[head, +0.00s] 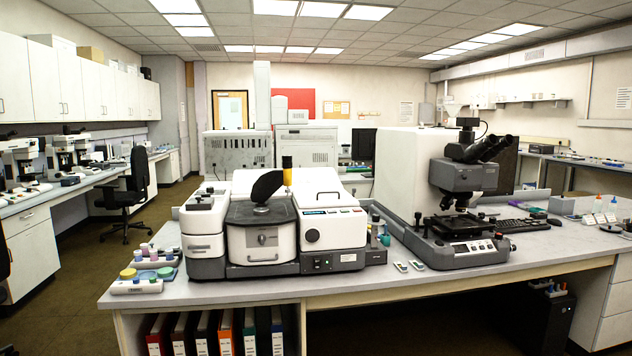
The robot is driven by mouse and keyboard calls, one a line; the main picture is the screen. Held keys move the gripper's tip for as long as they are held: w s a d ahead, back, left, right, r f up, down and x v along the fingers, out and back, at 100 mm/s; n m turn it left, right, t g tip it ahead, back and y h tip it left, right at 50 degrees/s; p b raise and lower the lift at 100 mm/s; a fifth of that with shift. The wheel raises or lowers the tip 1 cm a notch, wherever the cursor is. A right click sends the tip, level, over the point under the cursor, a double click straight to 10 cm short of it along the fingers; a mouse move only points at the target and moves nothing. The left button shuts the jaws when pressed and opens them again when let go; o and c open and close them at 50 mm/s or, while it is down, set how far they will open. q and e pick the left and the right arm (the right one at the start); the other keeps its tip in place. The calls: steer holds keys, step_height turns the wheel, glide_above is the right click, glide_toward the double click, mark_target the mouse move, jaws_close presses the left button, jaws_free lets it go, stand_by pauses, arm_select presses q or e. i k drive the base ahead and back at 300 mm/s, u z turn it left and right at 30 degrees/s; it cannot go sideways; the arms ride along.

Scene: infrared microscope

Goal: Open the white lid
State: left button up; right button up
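The infrared instrument stands on the bench in the middle of the head view, left of the microscope. A white lid (318,182) with a dark handle line covers the top of its right module and appears closed. The middle section has a grey top (240,212) and a white front panel (262,243) with a small handle. A black oval part (267,186) rises above that grey top. The task's words do not tell which white cover is meant, and the view does not settle it. Neither of my grippers is in view.
A microscope (465,190) stands right of the instrument on the bench (420,284). Small trays with coloured caps (145,275) lie at the left bench end. A keyboard (520,225) lies at the right. The front bench strip is mostly clear. Binders (225,333) stand below.

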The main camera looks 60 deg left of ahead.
mark_target(320, 196)
steer(key=u, duration=0.85)
steer(key=i, duration=1.35)
steer(key=u, duration=1.35)
